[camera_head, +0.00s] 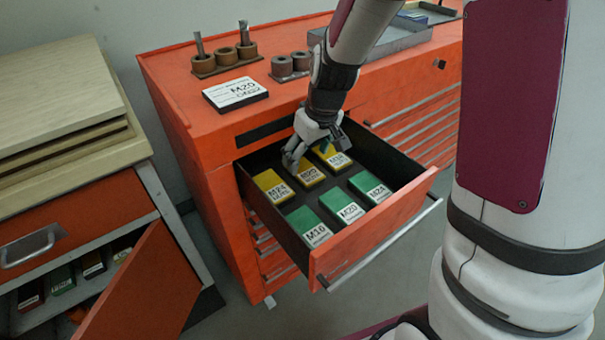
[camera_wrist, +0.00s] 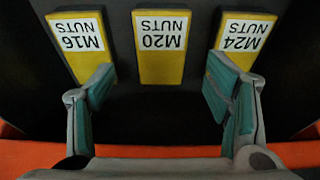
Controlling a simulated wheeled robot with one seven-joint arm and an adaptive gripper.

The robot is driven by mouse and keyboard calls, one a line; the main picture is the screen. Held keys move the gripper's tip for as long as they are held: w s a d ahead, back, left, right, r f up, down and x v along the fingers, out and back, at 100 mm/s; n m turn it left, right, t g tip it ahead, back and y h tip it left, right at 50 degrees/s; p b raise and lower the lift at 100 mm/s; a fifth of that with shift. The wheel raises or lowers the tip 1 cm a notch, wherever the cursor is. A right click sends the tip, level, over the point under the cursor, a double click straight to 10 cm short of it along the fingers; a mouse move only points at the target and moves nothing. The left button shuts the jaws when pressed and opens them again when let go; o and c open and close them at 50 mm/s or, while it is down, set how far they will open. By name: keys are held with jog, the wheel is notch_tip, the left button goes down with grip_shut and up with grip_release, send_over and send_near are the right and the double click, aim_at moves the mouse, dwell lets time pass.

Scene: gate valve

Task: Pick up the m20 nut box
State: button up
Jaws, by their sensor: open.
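The yellow M20 nut box (camera_head: 308,175) lies in the open drawer, in the middle of the yellow row. It also shows in the wrist view (camera_wrist: 160,66), top centre, with its white label "M20 NUTS" upside down. My gripper (camera_head: 308,154) is over the drawer, just above and behind this box in the head view. In the wrist view my gripper (camera_wrist: 159,87) is open and empty, its fingers to either side of the M20 nut box's line. The fingers do not appear to touch it. The yellow M24 nut box (camera_head: 271,184) and M16 nut box (camera_head: 334,158) flank it.
Several green boxes (camera_head: 342,206) lie along the drawer's front. The drawer walls (camera_head: 371,233) surround all the boxes, with dark bare floor between rows. A wooden-topped bench (camera_head: 65,100) stands left.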

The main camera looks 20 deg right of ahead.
aim_at(304, 169)
jog(key=shift+b+x, duration=0.6)
jog(key=shift+x, duration=2.05)
jog(key=shift+s, duration=0.1)
jog(key=c, duration=1.7)
